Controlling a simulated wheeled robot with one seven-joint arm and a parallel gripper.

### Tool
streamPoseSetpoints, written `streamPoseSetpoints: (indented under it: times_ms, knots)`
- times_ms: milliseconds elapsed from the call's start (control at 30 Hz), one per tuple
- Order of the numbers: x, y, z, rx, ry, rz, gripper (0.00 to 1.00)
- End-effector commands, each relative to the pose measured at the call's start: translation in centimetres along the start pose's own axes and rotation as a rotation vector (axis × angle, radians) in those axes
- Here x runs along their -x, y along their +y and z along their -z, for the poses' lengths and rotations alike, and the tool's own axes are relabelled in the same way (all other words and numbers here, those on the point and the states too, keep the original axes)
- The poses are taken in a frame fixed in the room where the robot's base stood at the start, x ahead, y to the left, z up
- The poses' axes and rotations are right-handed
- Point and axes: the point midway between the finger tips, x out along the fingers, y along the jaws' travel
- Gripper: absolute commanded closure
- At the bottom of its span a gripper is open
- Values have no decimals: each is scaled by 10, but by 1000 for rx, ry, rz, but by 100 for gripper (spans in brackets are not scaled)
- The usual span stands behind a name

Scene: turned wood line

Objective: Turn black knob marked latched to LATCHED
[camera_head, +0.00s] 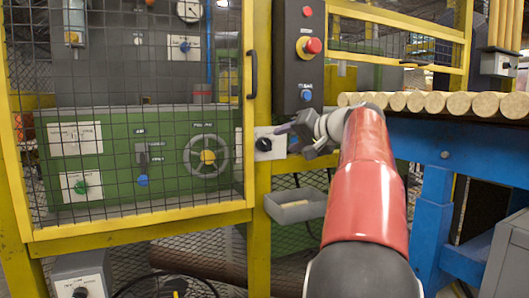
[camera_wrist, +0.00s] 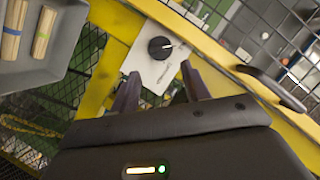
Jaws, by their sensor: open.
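The black knob (camera_head: 264,144) sits on a small white plate on the yellow post, just right of the mesh door. In the wrist view the knob (camera_wrist: 160,47) has a white pointer line towards the right of the picture. Its plate (camera_wrist: 150,72) carries lettering too small to read. My gripper (camera_head: 280,129) is close to the right of the knob in the head view. In the wrist view my gripper (camera_wrist: 158,80) is open, with its fingertips just short of the knob and apart from it. Nothing is between the fingers.
A grey tray (camera_head: 297,208) is fixed below the knob; two banded wooden pieces lie in it in the wrist view. The yellow mesh door (camera_head: 140,222) with a black handle (camera_head: 251,75) is at left. A dark button panel (camera_head: 300,50) is above. Round logs (camera_head: 430,102) lie at right.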

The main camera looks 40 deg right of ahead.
Motion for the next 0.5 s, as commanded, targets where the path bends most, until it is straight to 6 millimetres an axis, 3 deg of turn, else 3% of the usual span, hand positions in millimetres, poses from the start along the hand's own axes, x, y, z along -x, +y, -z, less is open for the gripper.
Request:
streamPoseSetpoints:
  times_ms: [500]
  knots:
    - [-70,-1,1,-1,0,2,54]
